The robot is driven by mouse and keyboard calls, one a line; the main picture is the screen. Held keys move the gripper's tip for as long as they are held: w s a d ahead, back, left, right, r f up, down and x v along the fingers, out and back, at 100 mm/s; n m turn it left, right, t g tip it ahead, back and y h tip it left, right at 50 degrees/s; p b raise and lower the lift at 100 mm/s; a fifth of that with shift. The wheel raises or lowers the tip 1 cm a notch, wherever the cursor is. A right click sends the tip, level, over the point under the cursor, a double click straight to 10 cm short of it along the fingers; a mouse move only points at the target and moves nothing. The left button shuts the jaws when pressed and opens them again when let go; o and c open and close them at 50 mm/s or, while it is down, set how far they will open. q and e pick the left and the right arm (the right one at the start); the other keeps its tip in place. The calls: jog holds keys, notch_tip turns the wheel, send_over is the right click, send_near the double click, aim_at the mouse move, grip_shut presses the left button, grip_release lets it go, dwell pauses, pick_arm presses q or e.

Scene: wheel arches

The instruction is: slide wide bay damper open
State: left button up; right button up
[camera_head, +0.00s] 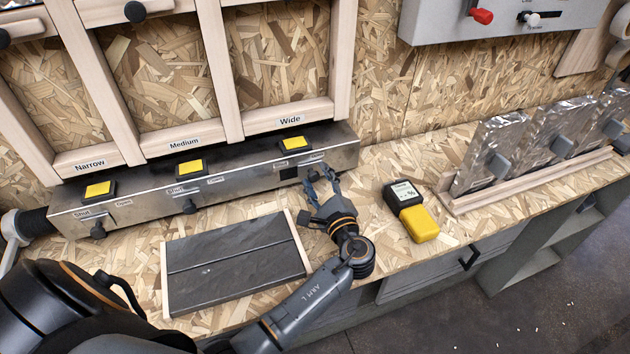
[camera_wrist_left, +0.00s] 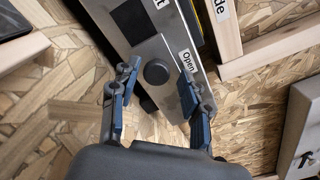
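The metal duct box (camera_head: 240,180) runs along the back of the bench, under bays labelled Narrow, Medium and Wide (camera_head: 290,120). My left gripper (camera_head: 322,180) is at the wide bay's end of the box. In the left wrist view its fingers (camera_wrist_left: 158,90) are open, one on each side of the round black damper knob (camera_wrist_left: 156,73). Contact with the knob cannot be made out. The knob is beside the Open label (camera_wrist_left: 187,62). A dark opening (camera_head: 290,172) shows in the box face, to the Shut side of the knob. My right gripper is not in view.
The medium knob (camera_head: 190,206) and narrow knob (camera_head: 98,230) stick out of the box farther left. A dark slate panel (camera_head: 235,262) lies in front of the box. A rack of foil packs (camera_head: 490,155) is farther right.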

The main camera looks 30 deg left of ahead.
pick_arm(q)
jog(key=shift+s+d+f, duration=0.1)
jog(key=shift+s+d, duration=0.25)
jog(key=v, duration=1.1)
